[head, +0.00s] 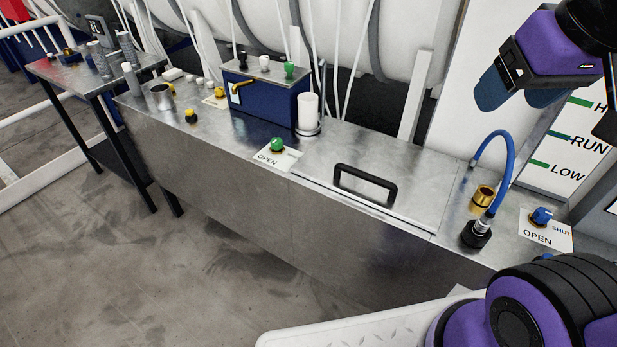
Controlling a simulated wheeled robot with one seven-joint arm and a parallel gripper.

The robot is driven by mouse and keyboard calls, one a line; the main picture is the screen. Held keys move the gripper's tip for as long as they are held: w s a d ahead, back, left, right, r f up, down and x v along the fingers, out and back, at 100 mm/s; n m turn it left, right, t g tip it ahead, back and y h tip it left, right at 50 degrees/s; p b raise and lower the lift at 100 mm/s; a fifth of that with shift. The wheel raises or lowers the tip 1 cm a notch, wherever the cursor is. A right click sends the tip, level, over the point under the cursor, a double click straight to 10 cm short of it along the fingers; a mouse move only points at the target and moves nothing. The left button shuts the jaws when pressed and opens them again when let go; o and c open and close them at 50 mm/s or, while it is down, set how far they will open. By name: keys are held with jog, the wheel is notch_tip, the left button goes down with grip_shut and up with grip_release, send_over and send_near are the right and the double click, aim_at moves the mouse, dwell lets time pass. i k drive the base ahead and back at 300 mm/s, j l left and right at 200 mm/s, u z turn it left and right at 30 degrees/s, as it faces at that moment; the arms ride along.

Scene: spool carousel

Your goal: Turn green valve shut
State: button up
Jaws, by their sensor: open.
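The green valve (277,145) is a small green knob on a brass base, standing on the metal counter (330,152). A white label (272,158) under it reads OPEN; part of its marking is hard to make out. My gripper (515,88) is at the upper right, raised above the counter, well to the right of the green valve and apart from it. Its blue fingers show at the lower end of a purple and black body. Nothing shows between the fingers.
A black handle (365,182) stands up on a lid right of the green valve. A blue hose (508,165) arches up near a blue valve (541,215). A blue box (268,100) with knobs and a white cylinder (308,112) stand behind the green valve.

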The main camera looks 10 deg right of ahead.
aim_at(276, 144)
jog(key=i+j, duration=0.1)
jog(key=j, duration=0.25)
jog(key=i+j+z, duration=0.1)
jog(key=j, duration=0.25)
jog(key=i+j, duration=0.15)
jog(key=j, duration=0.2)
jog(key=i+j+z, duration=0.1)
jog(key=j, duration=0.25)
